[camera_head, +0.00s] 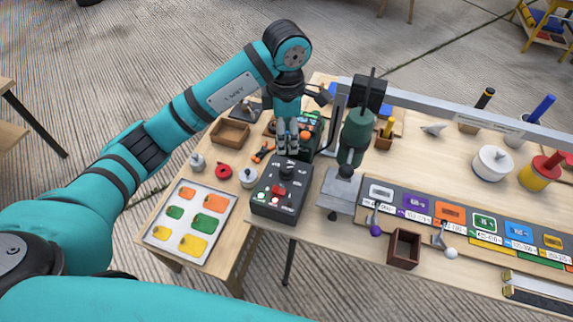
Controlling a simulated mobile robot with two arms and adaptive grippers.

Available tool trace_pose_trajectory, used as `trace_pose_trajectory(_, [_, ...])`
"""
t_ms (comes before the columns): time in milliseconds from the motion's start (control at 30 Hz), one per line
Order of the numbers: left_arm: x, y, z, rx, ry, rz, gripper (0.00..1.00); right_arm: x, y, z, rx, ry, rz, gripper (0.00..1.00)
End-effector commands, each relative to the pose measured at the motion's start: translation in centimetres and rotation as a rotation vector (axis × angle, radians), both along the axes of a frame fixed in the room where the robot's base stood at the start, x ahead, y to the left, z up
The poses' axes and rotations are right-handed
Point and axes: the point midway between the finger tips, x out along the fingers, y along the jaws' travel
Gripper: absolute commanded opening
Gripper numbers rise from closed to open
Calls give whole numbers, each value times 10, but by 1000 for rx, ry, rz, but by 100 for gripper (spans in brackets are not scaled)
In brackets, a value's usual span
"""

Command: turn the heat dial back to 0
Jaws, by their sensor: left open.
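The heat dial (287,170) is a black knob on top of a dark control box (270,205), seen in the head view near the middle. The box also has a red switch (277,190) on its face. The scale around the dial is too small to read. My left gripper (288,148) points down just above and behind the dial, with its fingers apart and nothing seen between them. I cannot tell whether a fingertip touches the knob. My right gripper is not in the picture.
A heat press tool (355,140) on a stand is close to the right of the box. A tray of coloured patches (190,254) lies left. A wooden box (230,132), a red ring (224,171) and a colour sample strip (470,222) are nearby.

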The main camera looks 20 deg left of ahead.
Motion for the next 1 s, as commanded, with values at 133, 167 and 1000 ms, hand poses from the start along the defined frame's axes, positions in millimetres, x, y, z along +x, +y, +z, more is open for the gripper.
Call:
trace_pose_trajectory(133, [-2,0,-34,-1,7,0,55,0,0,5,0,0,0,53])
trace_pose_trajectory(167, [-2,0,-40,0,6,1,55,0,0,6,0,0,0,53])
trace_pose_trajectory(1000, [0,0,-119,-2,-1,-1,53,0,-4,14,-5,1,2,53])
